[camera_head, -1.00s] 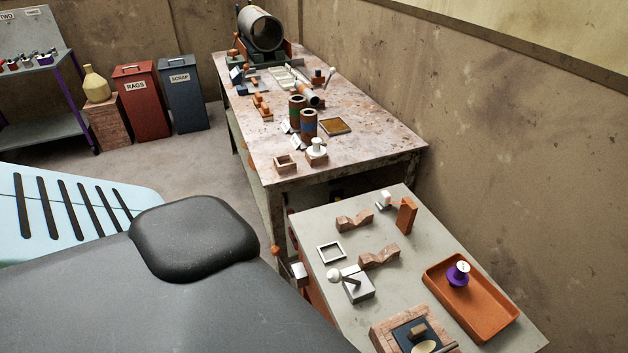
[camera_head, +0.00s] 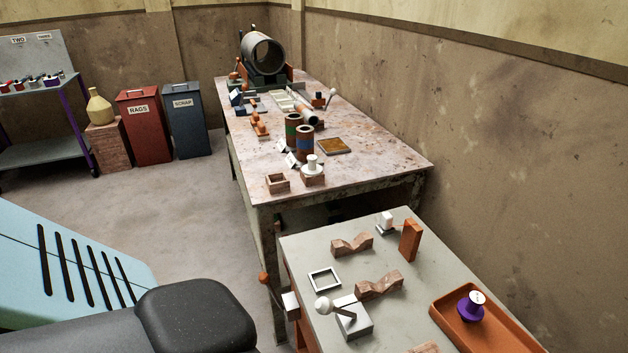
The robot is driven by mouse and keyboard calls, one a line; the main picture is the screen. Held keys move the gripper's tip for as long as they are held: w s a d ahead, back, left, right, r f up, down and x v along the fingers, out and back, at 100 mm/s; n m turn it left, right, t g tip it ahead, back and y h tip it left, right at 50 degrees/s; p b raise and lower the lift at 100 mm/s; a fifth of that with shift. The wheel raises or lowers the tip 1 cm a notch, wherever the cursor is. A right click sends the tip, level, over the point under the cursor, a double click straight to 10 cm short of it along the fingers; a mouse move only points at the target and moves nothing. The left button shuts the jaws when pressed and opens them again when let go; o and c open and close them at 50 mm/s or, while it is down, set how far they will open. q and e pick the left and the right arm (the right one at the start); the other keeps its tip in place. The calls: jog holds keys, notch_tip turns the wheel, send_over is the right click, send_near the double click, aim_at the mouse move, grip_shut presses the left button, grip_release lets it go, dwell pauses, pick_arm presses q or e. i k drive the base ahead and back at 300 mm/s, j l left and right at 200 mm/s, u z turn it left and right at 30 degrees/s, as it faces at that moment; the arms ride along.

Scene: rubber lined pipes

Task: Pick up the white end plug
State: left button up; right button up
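A white, knobbed plug-like piece (camera_head: 312,163) stands upright on a small wooden block (camera_head: 312,179) near the front edge of the long stained workbench (camera_head: 370,175). It looks like the white end plug. A purple flanged piece with a white top (camera_head: 471,305) stands in the orange tray (camera_head: 448,322) on the nearer grey table. Neither of my grippers is in view, so nothing shows of their state.
Two dark banded pipes (camera_head: 304,143) stand just behind the white piece, and an open wooden box (camera_head: 277,183) is to its left. The nearer grey table (camera_head: 310,250) carries wooden V-blocks (camera_head: 380,285) and an orange block (camera_head: 410,240). Floor left of the bench is clear.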

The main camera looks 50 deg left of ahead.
aim_at(312, 169)
jog(key=u, duration=1.65)
jog(key=i+l, duration=0.15)
jog(key=l, duration=0.15)
jog(key=i+l, duration=0.2)
jog(key=l, duration=0.1)
